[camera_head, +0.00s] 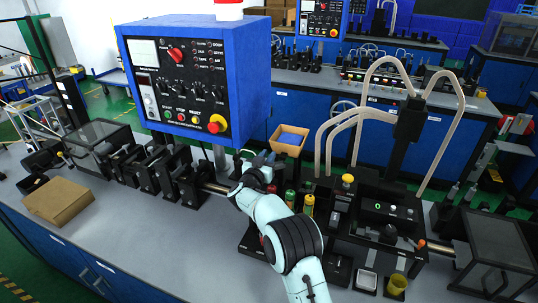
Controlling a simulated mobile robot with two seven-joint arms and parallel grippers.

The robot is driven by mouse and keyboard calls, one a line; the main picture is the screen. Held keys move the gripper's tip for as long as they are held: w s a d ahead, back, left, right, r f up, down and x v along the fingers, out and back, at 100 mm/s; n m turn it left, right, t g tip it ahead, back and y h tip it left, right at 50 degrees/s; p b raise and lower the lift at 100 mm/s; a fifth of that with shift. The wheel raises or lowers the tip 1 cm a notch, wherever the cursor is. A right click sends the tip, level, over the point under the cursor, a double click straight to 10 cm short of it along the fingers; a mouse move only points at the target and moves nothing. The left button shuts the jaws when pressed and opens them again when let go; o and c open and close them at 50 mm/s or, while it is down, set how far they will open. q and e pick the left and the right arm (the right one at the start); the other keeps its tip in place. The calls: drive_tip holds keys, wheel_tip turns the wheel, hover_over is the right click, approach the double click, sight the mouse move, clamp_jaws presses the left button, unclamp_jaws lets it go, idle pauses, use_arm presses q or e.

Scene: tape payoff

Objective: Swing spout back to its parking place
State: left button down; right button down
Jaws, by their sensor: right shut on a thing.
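The parking place cannot be made out. My left gripper is not in view.
A blue control box (195,80) stands behind the black stands (150,172). Right of my arm are yellow and green cylinders (308,204) and the black machine (380,215) with pale bent tubes. A cardboard box (58,200) lies at left. The front left bench (150,240) is clear.

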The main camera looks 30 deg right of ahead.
drive_tip(key=m+g, duration=0.1)
drive_tip(key=m+g+h, duration=0.1)
drive_tip(key=shift+w+d+r+g+h, duration=0.1)
drive_tip(key=shift+d+g+h, duration=0.1)
drive_tip(key=shift+g+h, duration=0.15)
drive_tip(key=shift+r+g, duration=0.1)
drive_tip(key=shift+g, duration=0.15)
drive_tip(key=c, duration=1.2)
unclamp_jaws()
drive_tip(key=shift+o, duration=0.9)
